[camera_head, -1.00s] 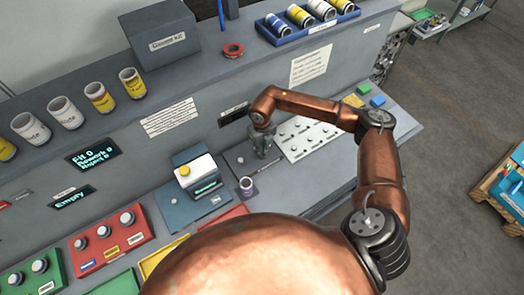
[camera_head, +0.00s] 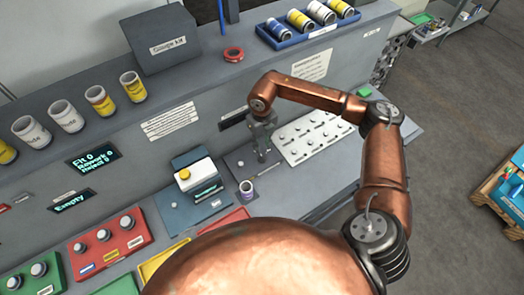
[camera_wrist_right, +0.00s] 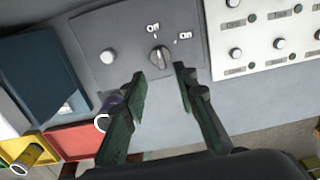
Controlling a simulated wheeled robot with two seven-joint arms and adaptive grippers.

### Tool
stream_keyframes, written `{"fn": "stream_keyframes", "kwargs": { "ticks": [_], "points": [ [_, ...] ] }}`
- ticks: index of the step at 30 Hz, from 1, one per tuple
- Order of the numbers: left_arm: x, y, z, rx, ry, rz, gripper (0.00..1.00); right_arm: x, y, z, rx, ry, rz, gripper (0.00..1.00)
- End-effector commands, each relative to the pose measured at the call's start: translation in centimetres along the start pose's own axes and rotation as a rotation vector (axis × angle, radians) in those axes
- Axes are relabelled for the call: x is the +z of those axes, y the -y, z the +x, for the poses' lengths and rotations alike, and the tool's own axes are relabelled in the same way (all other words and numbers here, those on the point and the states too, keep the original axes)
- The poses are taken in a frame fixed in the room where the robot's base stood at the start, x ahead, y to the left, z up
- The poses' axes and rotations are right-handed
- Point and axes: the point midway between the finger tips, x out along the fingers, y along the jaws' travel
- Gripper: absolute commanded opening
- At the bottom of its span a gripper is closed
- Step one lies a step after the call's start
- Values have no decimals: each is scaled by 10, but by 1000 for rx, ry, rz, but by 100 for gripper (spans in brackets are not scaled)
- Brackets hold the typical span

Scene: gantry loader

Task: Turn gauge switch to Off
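The gauge switch (camera_wrist_right: 160,57) is a small grey rotary knob on a dark grey plate (camera_wrist_right: 108,28), seen in the wrist view. A label above it seems to read Off, and one to its upper right seems to read On; I cannot tell surely which the knob points to. My right gripper (camera_wrist_right: 161,74) is open, its two fingers pointing at the knob with a gap between them and nothing held. In the head view the right gripper (camera_head: 262,154) is over the plate (camera_head: 240,164) and hides the knob. My left gripper is not in view.
A white panel of several knobs (camera_head: 312,137) lies right of the plate. A gauge block with a yellow button (camera_head: 184,174) stands left, and a small purple-banded cup (camera_head: 246,188) is in front.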

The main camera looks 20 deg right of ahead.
Motion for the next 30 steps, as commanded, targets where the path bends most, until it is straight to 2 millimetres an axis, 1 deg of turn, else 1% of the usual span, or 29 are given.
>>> {"fn": "stream_keyframes", "kwargs": {
  "ticks": [1,3,6,9,13,26,30],
  "points": [
    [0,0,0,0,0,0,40,1,0,-10,-1,3,-1,27],
    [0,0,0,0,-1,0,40,0,0,-20,-1,1,0,27],
    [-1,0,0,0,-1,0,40,0,0,-32,-2,1,0,27],
    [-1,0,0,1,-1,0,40,0,0,-38,-1,0,0,27],
    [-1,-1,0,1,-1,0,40,0,0,-40,0,-1,0,27],
    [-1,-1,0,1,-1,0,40,0,0,-40,0,-1,0,27],
    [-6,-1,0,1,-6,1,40,0,0,-40,0,-1,0,27]
  ]
}}
